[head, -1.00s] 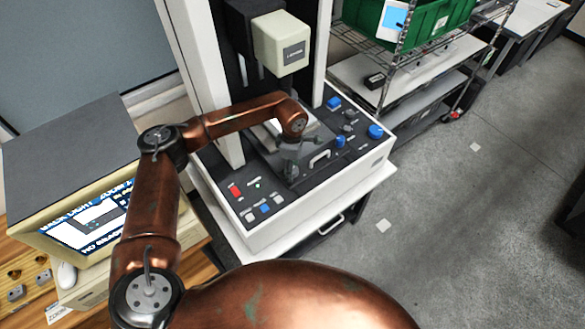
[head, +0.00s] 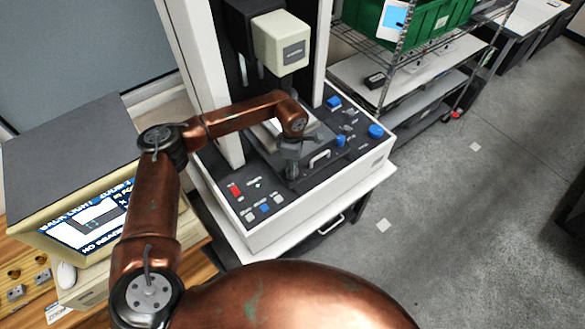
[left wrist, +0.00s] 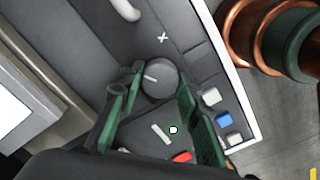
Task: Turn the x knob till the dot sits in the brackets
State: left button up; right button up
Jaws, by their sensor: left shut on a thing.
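The x knob (left wrist: 158,78) is a round grey knob with a white pointer line, beside a white X mark (left wrist: 163,37) on the dark panel. My left gripper (left wrist: 160,82) has its green fingers on either side of the knob, shut on it. In the head view my left gripper (head: 291,165) points down at the front of the machine's panel and hides the knob. The monitor (head: 92,222) at the left shows a blue and white screen with a grey picture; the dot and brackets are too small to make out. My right gripper is not in view.
The panel (head: 270,187) carries a red switch (head: 235,190), small white and blue buttons, and blue knobs (head: 375,131) at its right. A metal handle (head: 320,158) stands close to my gripper. The measuring head (head: 281,42) hangs above. A wire shelf with a green bin (head: 440,22) stands behind right.

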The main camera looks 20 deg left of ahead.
pick_arm(q)
jog(key=n+b, duration=0.1)
jog(key=n, duration=0.4)
jog(key=shift+n, duration=0.3)
jog(key=n, duration=0.6)
dwell(0.5)
jog(key=o, duration=1.2)
jog(key=shift+c, duration=0.2)
jog(key=shift+r, duration=0.1)
notch_tip(320, 180, up, 12)
